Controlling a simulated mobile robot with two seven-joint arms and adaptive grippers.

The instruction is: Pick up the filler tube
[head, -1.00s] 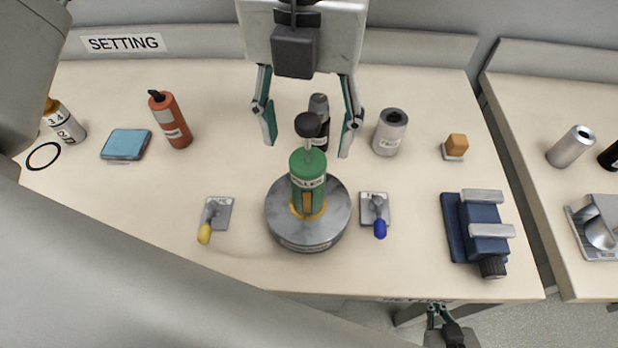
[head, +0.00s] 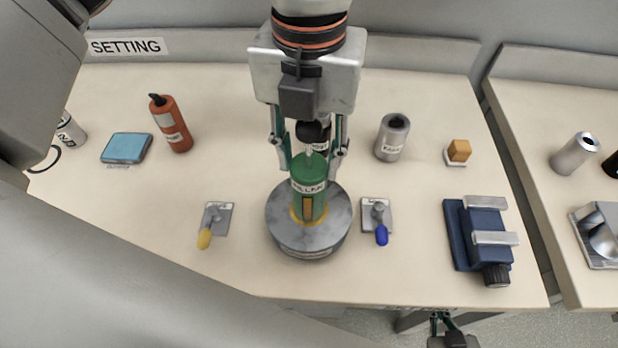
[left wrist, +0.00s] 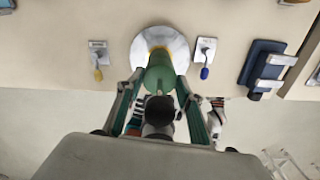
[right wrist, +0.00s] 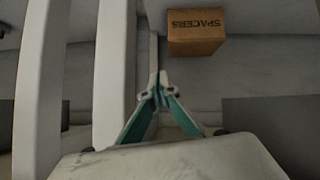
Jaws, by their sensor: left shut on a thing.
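The filler tube (head: 309,188) is green with a pale label and stands upright in the round grey metal base (head: 335,222), inside a yellow ring. My left gripper (head: 312,164) comes down from above and is shut on the upper part of the tube, one finger on each side. In the left wrist view the green tube (left wrist: 159,72) sits between the two fingers, with a dark knob at its top end. My right gripper (right wrist: 160,80) is shut and empty, low beside the table's front edge; it also shows small in the head view (head: 440,318).
A yellow-handled clamp (head: 215,218) and a blue-handled clamp (head: 376,214) flank the base. A grey cylinder (head: 392,138), a red bottle (head: 171,123) and a blue vise (head: 482,236) stand farther out. A spacers box (right wrist: 195,35) shows in the right wrist view.

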